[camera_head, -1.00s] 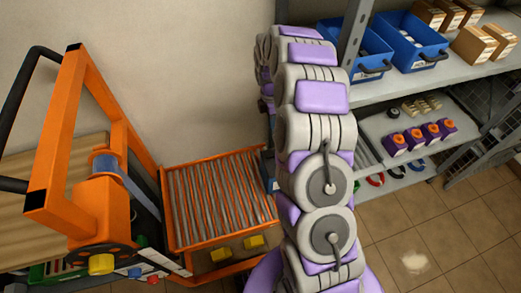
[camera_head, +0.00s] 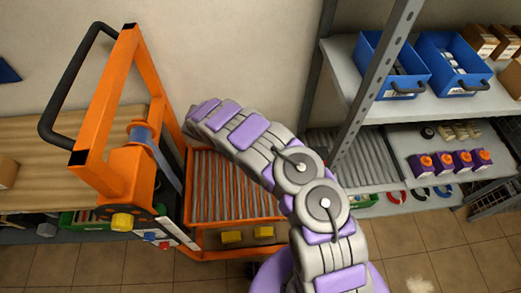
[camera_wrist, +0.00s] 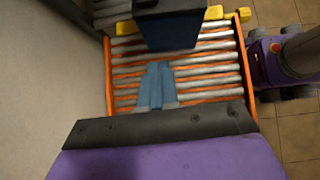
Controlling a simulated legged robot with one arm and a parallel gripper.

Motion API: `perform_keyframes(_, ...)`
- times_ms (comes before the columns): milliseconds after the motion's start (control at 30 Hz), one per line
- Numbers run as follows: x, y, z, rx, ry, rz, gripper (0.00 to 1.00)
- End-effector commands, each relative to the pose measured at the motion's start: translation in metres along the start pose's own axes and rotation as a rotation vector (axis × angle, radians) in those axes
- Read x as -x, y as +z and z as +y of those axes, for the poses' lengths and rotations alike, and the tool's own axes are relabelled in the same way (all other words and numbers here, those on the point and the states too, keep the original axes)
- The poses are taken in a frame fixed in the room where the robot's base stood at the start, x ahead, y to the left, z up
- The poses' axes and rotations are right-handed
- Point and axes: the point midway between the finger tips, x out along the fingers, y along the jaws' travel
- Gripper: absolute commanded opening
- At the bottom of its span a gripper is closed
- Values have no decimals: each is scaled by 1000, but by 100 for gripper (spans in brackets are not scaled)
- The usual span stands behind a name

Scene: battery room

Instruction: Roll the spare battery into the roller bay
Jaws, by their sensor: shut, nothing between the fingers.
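A dark navy block (camera_wrist: 172,28), which I take to be the spare battery, stands at the top of the wrist view, at the far end of an orange roller cart. My gripper (camera_wrist: 158,68) has its blue fingers together and empty, pointing at the block. A small gap seems to separate them. In the head view, the cart's rollers (camera_head: 225,185) show beside my arm, while the block and my gripper are hidden. The roller bay (camera_head: 355,160) is on the lower shelf to the right, partly behind the grey post.
The orange lift frame (camera_head: 150,110) with a black handle stands left of the cart. A wooden bench (camera_head: 40,175) is behind it. A grey shelf post (camera_head: 385,80) rises by the bay. Blue bins (camera_head: 455,65) and purple-orange items (camera_head: 450,162) fill the shelves.

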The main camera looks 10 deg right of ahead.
Motion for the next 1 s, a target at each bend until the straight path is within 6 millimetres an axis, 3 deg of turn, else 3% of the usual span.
perform_keyframes(433,-87,0,0,-1,-2,1,0)
perform_keyframes(700,-105,24,1,-2,1,2,0)
perform_keyframes(1000,-108,27,1,0,1,2,0)
